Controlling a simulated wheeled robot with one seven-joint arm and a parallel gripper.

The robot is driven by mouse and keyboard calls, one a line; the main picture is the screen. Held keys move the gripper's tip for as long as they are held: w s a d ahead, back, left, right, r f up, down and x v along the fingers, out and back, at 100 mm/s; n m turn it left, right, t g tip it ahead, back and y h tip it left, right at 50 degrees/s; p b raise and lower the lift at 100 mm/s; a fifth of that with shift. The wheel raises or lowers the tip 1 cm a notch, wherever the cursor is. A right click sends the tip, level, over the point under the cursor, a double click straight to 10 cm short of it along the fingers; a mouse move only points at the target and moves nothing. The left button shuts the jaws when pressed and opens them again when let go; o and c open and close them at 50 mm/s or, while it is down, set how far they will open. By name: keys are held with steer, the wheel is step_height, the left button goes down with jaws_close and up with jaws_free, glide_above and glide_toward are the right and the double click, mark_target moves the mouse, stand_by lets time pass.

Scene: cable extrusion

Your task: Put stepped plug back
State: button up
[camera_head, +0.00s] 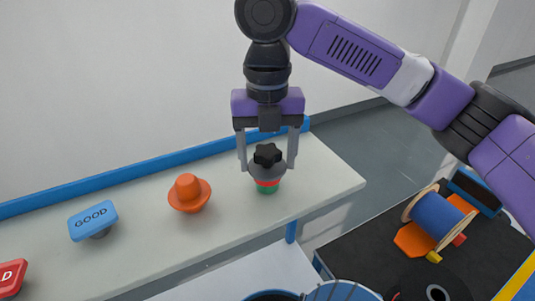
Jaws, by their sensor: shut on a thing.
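My gripper (267,164) points straight down over the right end of the pale shelf (327,178). Its two fingers are shut on the grey top of a stepped piece (267,183), one finger on each side. This piece has a black star-shaped knob, a red band and a narrower green lower end, and looks like the stepped plug. It is upright. I cannot tell whether its green end touches the shelf.
An orange hat-shaped piece (189,193), a blue GOOD sign (93,221) and a red sign (10,278) stand along the shelf to the left. A blue rail (130,172) runs behind. A dark bench (375,245) at right holds a blue spool (437,216).

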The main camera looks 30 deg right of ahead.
steer(key=o, duration=1.7)
step_height(320, 180, up, 12)
steer(key=shift+r+b, duration=0.1)
steer(key=shift+b, duration=0.55)
